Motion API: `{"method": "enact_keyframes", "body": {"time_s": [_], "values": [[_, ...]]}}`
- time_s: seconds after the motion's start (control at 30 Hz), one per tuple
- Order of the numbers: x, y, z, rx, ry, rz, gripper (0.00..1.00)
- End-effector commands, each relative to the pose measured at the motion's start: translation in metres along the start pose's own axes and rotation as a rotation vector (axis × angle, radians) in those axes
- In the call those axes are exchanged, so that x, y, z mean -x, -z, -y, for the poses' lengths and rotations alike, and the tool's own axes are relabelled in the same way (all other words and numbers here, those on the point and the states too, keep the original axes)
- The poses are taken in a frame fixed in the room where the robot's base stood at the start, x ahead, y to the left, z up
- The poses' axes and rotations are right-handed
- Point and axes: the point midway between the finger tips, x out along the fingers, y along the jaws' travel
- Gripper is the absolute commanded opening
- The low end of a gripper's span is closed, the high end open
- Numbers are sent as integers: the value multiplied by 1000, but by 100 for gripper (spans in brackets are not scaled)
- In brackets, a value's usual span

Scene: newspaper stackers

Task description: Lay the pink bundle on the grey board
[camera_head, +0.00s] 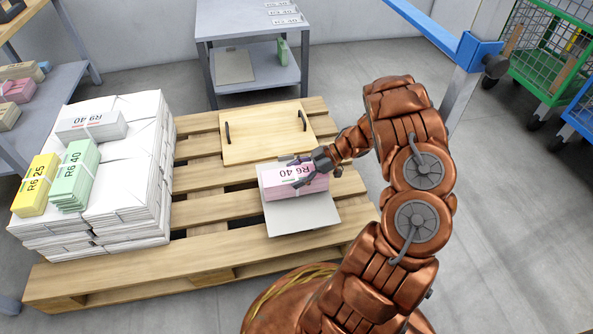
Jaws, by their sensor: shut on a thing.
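The pink bundle (289,187), with R6 40 printed on its top, is over the back part of the grey board (303,220). I cannot tell whether it touches the board or hangs just above it. My gripper (299,173) reaches in from the right and is shut on the pink bundle. Its fingers cover part of the bundle's top and right end. The grey board lies flat on the wooden pallet (214,257), its front part bare.
A wooden tray (264,128) with dark handles lies behind the bundle. White stacks (130,215) at left carry yellow (38,182), green (77,172) and grey-white bundles (92,125). A grey table (235,28) stands behind. Pallet slats between stacks and board are clear.

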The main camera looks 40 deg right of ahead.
Motion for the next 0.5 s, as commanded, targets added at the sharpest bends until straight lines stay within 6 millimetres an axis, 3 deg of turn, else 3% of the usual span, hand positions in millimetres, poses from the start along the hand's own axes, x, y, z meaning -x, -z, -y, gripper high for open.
{"method": "enact_keyframes", "body": {"time_s": [0.5], "values": [[-4,-6,0,1,-1,-2,1]]}}
